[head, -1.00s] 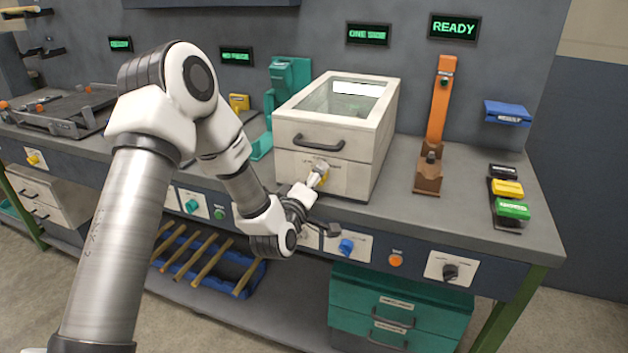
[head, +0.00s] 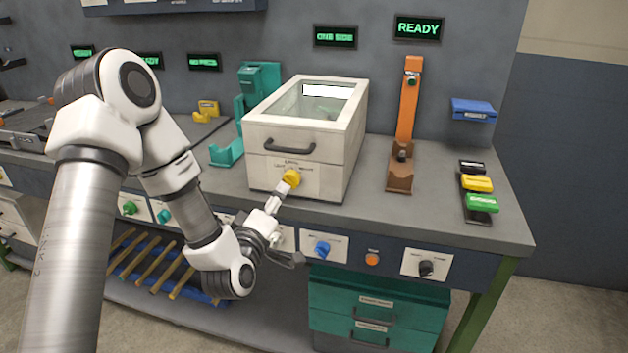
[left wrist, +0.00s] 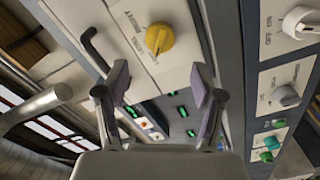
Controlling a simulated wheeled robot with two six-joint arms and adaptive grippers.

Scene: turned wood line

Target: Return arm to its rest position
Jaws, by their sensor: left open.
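My left arm comes in from the left in the head view. Its gripper (head: 271,205) is in front of the bench, a little below and left of the yellow knob (head: 291,178). The knob sits on the front of the cream box with a glass lid (head: 297,137). In the left wrist view my left gripper (left wrist: 165,90) has its two fingers spread with nothing between them. The yellow knob (left wrist: 160,38) shows there beyond the fingertips, apart from them. My right gripper is not in view.
The bench front carries a blue knob (head: 322,249), an orange button (head: 372,259) and a black knob (head: 426,268). An orange stand (head: 408,110) and coloured blocks (head: 480,203) are to the right. Teal drawers (head: 375,312) and a blue tray of wooden rods (head: 150,262) are below.

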